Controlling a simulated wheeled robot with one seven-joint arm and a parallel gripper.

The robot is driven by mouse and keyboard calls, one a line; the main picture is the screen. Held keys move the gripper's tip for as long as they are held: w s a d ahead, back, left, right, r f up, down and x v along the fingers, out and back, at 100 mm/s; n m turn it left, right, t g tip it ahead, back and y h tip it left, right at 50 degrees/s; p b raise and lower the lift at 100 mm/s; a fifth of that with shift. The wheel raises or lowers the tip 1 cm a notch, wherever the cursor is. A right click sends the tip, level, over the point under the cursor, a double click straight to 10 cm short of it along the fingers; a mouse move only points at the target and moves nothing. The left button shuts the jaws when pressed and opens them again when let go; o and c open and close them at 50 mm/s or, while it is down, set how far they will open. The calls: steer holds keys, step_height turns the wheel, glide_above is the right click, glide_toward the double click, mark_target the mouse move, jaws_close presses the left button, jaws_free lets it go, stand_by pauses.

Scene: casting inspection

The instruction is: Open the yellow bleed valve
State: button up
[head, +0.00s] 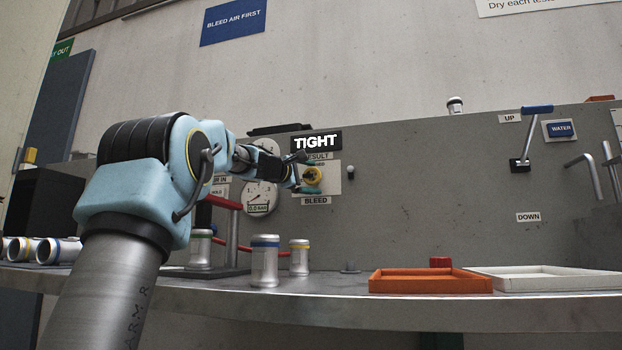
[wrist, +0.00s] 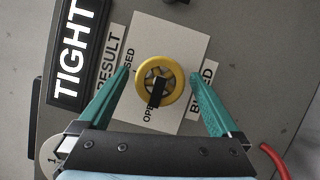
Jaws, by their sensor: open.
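The yellow bleed valve (wrist: 174,78) is a round spoked knob on a pale plate on the grey panel. In the wrist view a black bar lies across it, its lower end near the word OPEN; a partly hidden word ending in "SED" is at its upper left. My gripper (wrist: 160,72) is open, with one green finger on each side of the knob and gaps between. I cannot tell how deep the fingertips reach. In the head view my gripper (head: 303,172) is at the knob (head: 314,176), partly covering it. The BLEED label (head: 316,201) is below.
A display reading TIGHT (head: 316,142) is above the valve, and a pressure gauge (head: 260,196) is left of it. Metal castings (head: 265,262) stand on the bench below. An orange tray (head: 430,281) and a white tray (head: 550,280) are to the right. A blue-handled lever (head: 530,135) is farther right.

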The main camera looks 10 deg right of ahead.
steer(key=r+b+v, duration=0.1)
steer(key=b+v, duration=0.1)
steer(key=v, duration=0.8)
steer(key=shift+s+a+f, duration=0.25)
steer(key=shift+a+f, duration=0.05)
steer(key=shift+f, duration=0.2)
